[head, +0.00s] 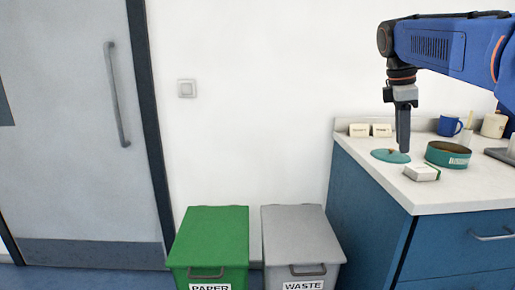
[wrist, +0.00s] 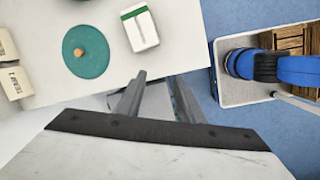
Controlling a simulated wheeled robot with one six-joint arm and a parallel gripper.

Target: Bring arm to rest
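My arm is blue and reaches in from the upper right of the head view. My gripper (head: 403,132) points straight down over the left end of the white worktop (head: 455,195), close to a round teal lid. In the wrist view, my gripper (wrist: 158,88) has its two fingers spread apart, and I see nothing held between them. A grey surface shows below the fingers there. In the head view the fingers are seen edge-on, so the gap does not show.
On the worktop are a teal lid (wrist: 85,52) with a knob, a small white-and-green box (wrist: 140,28), a teal round tin (head: 448,155), a blue mug (head: 448,126) and two cards (head: 370,130). Green (head: 210,240) and grey (head: 300,238) bins stand left of the cabinet.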

